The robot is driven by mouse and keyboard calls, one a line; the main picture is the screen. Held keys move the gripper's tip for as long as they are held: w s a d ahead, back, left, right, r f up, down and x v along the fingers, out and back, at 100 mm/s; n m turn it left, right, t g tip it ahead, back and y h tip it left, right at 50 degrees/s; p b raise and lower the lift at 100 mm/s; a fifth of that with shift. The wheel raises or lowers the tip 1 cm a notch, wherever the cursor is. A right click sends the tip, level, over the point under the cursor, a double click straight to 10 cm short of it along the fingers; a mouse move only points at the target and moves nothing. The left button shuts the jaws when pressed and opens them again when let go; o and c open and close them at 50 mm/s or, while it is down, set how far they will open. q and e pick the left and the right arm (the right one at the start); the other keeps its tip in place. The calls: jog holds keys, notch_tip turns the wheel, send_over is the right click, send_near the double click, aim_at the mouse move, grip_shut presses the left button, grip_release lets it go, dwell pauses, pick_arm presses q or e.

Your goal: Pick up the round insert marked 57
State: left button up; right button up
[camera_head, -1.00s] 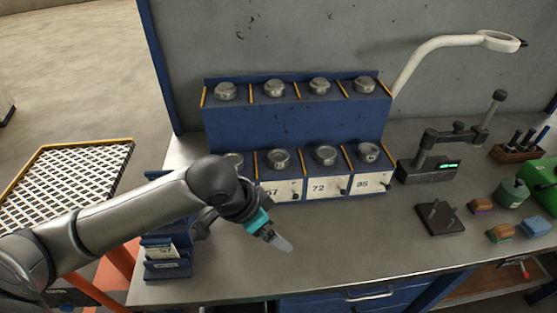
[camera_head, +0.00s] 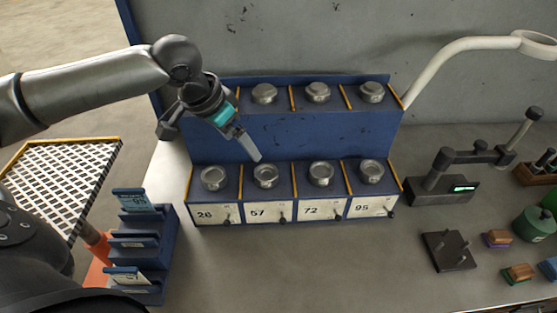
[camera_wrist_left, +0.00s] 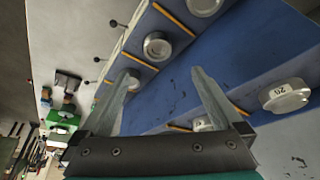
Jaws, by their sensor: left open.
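The round insert over the label 57 (camera_head: 266,175) is a grey metal disc in the lower row of the blue rack (camera_head: 293,218), second from the left. It appears to be the disc in the left wrist view (camera_wrist_left: 157,46), ahead between the fingertips. My left gripper (camera_head: 252,150) is open and empty. Its fingertips look just above and behind this insert in the head view, apart from it; the exact height is hard to tell. The gripper also shows in the left wrist view (camera_wrist_left: 162,72). My right gripper is not in view.
Neighbouring inserts 26 (camera_head: 213,178) and 72 (camera_head: 321,174) stand close on each side, with yellow dividers between. An upper row of inserts (camera_head: 318,92) is behind. A blue card stand (camera_head: 165,255) is at left, a gauge (camera_head: 445,188) at right. The front bench is clear.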

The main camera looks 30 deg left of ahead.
pick_arm(q)
jog(key=w+f, duration=0.1)
jog(key=f, duration=0.1)
send_near(265, 174)
jog(key=x, duration=0.3)
jog(key=shift+w+a+f+b, duration=0.1)
jog(key=shift+a+f+b, duration=0.05)
jog(key=shift+b, duration=0.15)
jog(key=shift+w+f, duration=0.15)
jog(key=shift+f, duration=0.3)
jog(key=x, duration=0.5)
jog(key=shift+d, duration=0.25)
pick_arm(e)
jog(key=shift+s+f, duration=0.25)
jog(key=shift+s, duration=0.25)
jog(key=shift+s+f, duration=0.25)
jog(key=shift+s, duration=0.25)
pick_arm(q)
grip_shut()
jog(key=shift+r, duration=0.2)
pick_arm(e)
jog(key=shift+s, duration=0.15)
